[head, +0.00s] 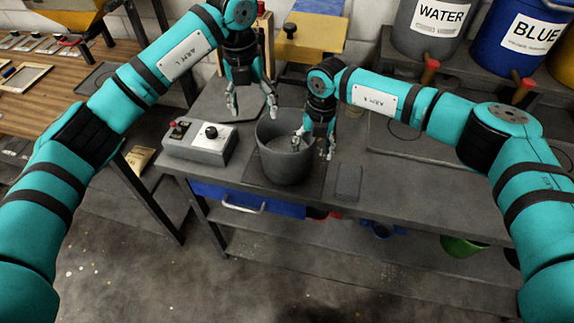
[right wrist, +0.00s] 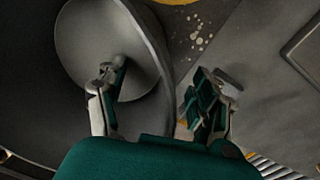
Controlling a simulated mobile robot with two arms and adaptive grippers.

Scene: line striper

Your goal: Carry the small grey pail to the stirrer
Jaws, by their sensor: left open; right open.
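The small grey pail (head: 283,170) stands upright on the grey bench (head: 410,195), right of a grey control box (head: 198,146) with a black knob and red switch. I cannot tell whether this box belongs to the stirrer. My right gripper (head: 316,148) is open at the pail's right rim. In the right wrist view, the pail (right wrist: 88,40) has one finger inside it and the other outside, with the rim between the fingertips (right wrist: 155,95). My left gripper (head: 252,108) is open and empty, above the bench behind the pail's left side.
WATER (head: 436,30) and BLUE (head: 515,40) drums with red taps stand on the shelf at the back right. A small dark pad (head: 348,182) lies right of the pail. A wooden table (head: 60,85) is at the left. The bench is clear further right.

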